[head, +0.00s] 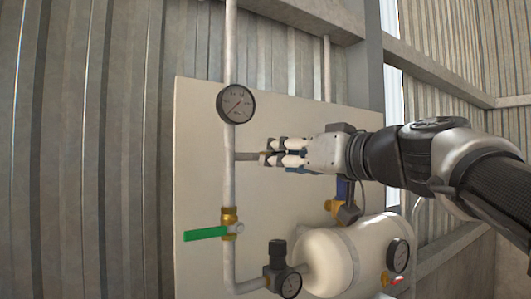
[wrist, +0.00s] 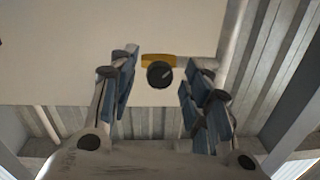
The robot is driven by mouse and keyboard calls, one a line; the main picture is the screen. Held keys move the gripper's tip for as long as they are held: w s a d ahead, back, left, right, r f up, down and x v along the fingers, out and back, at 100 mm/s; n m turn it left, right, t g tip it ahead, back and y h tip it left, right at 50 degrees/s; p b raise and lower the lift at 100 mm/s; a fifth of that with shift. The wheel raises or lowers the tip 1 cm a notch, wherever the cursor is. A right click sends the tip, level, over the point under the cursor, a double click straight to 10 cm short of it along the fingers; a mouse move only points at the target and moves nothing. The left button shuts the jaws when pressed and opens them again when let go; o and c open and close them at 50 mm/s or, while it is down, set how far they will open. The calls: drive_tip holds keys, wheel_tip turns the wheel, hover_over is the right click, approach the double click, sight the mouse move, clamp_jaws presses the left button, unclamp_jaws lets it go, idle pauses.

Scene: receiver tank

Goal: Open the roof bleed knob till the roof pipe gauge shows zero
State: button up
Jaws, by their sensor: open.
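The black bleed knob (wrist: 160,75) shows in the wrist view with a pale mark on its face and a brass body behind it. My gripper (wrist: 162,64) is open, its fingers either side of the knob in that view, with visible gaps. In the head view my gripper (head: 272,152) is at the end of a short side branch (head: 246,156) off the upright pipe, and its fingers hide most of the knob. The roof pipe gauge (head: 236,104) is on the pipe above the branch. Its dark needle shows, but the scale is too small to read.
A brass valve with a green lever (head: 205,234) sits lower on the pipe, lever pointing left. A cream tank (head: 328,262) with its own gauge (head: 398,255) and a black-knobbed regulator (head: 278,270) stand below. A pale board (head: 200,130) backs the pipework.

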drive_tip(key=shift+w+a, duration=0.1)
drive_tip(key=shift+w, duration=0.05)
drive_tip(key=shift+c, duration=1.4)
clamp_jaws()
